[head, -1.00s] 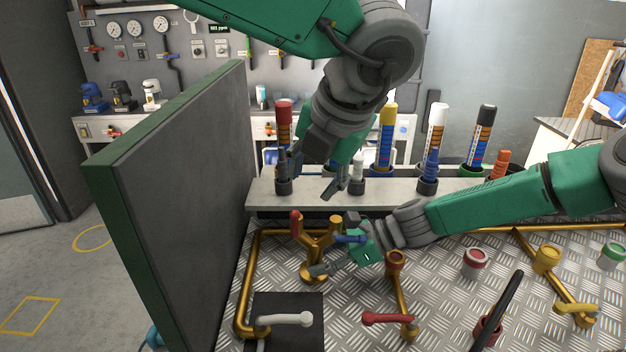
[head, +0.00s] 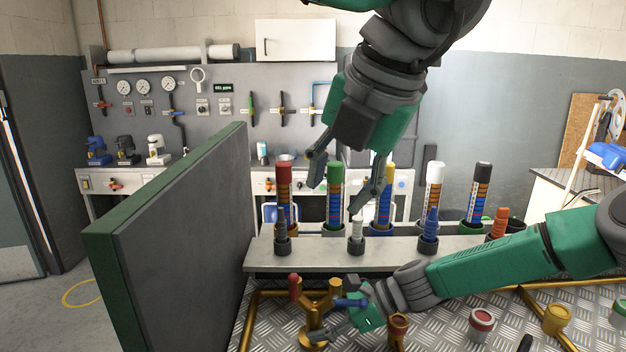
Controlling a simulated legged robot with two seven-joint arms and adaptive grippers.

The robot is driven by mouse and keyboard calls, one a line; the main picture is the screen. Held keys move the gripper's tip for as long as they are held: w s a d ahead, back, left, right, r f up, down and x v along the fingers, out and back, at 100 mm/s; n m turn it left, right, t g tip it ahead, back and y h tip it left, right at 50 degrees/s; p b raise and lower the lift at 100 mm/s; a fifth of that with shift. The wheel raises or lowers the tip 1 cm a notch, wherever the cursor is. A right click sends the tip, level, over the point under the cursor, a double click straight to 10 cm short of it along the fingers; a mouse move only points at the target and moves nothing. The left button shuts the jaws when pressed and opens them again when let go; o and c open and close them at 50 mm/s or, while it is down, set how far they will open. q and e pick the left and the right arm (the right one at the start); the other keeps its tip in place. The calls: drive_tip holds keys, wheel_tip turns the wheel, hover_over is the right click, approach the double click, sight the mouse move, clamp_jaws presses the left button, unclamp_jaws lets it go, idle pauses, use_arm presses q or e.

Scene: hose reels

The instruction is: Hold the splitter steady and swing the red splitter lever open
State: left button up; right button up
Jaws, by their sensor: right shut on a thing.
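The brass splitter (head: 315,314) is a forked pipe standing on the metal plate near the bottom centre of the head view. Its red lever (head: 294,287) stands up on the left branch, and its blue lever (head: 350,302) points right from the other branch. My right gripper (head: 335,322) comes in from the right and is shut on the splitter, low on its body; its fingers partly cover it. My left gripper (head: 346,186) hangs from above, open and empty, with its fingers spread over the shelf, well above the splitter.
A grey shelf (head: 320,260) behind the splitter holds several coloured marker-like tubes and nozzles. A tall green-edged panel (head: 180,230) stands at the left. Capped pipe stubs, such as the red one (head: 481,323), rise from the plate at the right.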

drive_tip(key=o, duration=0.9)
